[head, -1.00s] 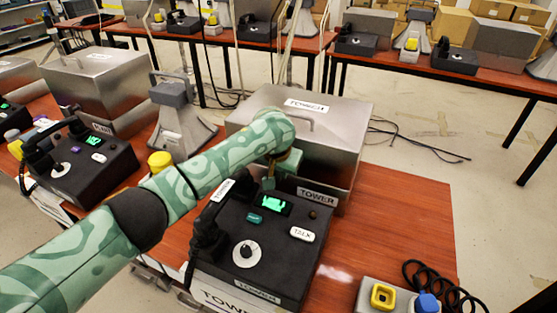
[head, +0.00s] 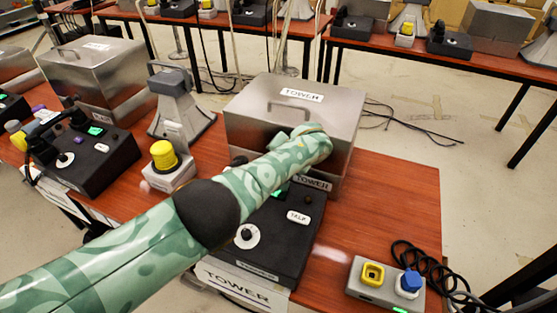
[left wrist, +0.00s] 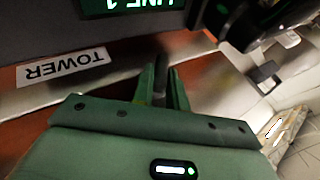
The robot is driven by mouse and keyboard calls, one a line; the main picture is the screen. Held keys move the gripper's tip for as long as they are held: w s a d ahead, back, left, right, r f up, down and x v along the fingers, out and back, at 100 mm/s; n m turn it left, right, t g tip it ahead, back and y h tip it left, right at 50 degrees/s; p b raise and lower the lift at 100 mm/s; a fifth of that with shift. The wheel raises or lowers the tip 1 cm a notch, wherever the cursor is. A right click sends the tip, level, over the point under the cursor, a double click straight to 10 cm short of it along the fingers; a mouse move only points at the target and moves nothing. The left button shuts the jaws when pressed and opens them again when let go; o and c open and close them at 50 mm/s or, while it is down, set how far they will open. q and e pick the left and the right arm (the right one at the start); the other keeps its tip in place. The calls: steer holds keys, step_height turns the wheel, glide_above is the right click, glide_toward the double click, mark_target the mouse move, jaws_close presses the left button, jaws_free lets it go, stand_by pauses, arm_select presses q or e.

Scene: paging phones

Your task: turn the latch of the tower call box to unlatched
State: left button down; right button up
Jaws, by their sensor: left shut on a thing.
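The tower call box (head: 345,125) is a grey metal case with a TOWER label and a lid handle, standing behind the black TOWER phone (head: 262,235). Its lid looks closed. My left arm crosses over the phone to the front of the box and hides part of that front, including the latch area. In the left wrist view my left gripper (left wrist: 162,85) has its green fingers close together on a small dark grey piece (left wrist: 161,72), which seems to be the latch. How far it is turned cannot be told. My right gripper is out of view.
A grey box with yellow and blue buttons (head: 375,285) and a coiled black cable stand at the right. A yellow-topped unit (head: 165,165) and a grey horn speaker (head: 180,105) are at the left. Bare red table (head: 390,200) lies right of the box.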

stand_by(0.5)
arm_select(q)
steer(key=c, duration=1.4)
jaws_free()
steer(key=shift+d, duration=0.1)
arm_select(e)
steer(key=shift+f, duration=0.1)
